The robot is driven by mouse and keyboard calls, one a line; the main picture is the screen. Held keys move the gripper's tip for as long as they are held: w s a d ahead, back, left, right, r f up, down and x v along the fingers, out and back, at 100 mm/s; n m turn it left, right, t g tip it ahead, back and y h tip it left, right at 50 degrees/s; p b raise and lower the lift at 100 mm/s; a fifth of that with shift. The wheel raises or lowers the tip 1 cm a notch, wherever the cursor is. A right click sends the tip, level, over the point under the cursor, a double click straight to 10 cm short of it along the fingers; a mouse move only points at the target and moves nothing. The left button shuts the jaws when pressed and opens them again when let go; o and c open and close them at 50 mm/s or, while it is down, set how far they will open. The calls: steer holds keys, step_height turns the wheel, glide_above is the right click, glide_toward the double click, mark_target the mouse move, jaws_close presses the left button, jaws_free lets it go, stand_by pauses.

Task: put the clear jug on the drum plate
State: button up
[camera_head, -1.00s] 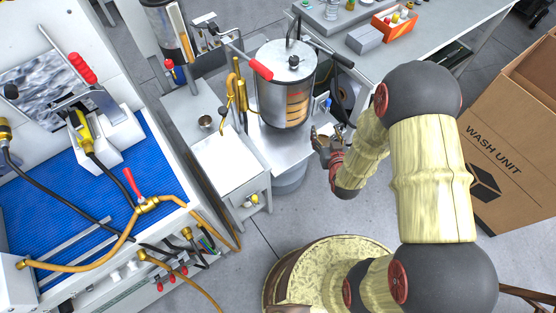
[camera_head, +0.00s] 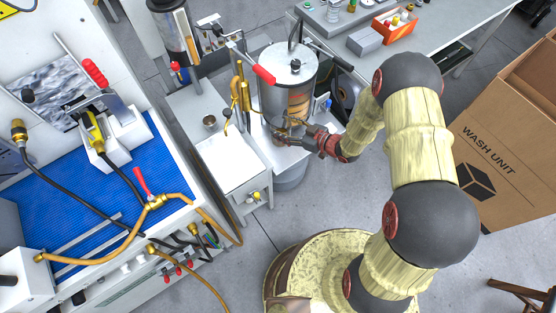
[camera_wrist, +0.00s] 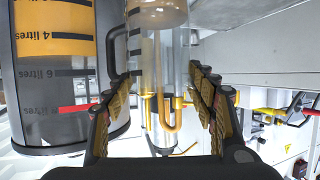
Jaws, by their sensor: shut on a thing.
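My gripper (camera_head: 289,136) is at the front of a tall steel drum (camera_head: 287,75), low beside its wall. In the wrist view my gripper (camera_wrist: 165,85) has a finger on each side of the clear jug (camera_wrist: 161,55) and is shut on it. The jug is see-through, with dark level marks and a black handle on its left. In the head view the jug is too small and covered to make out. The grey metal plate (camera_head: 264,152) under the drum looks like the drum plate, though I cannot be sure. The drum also shows close at left in the wrist view (camera_wrist: 70,110).
A white cabinet (camera_head: 232,165) stands left of the drum, with a small metal cup (camera_head: 209,122) behind it. A blue-matted bench (camera_head: 70,210) with hoses is at left. A cardboard box (camera_head: 505,150) stands at right. An orange bin (camera_head: 394,26) is on the back bench.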

steer(key=shift+s+a+f+n+g+b, duration=0.4)
steer(key=shift+s+a+f+n+b, duration=0.15)
steer(key=shift+f, duration=0.2)
step_height(320, 180, down, 5)
steer(key=b, duration=0.3)
steer(key=shift+r, duration=0.15)
step_height(320, 180, down, 11)
steer(key=b, duration=0.4)
steer(key=o, duration=1.6)
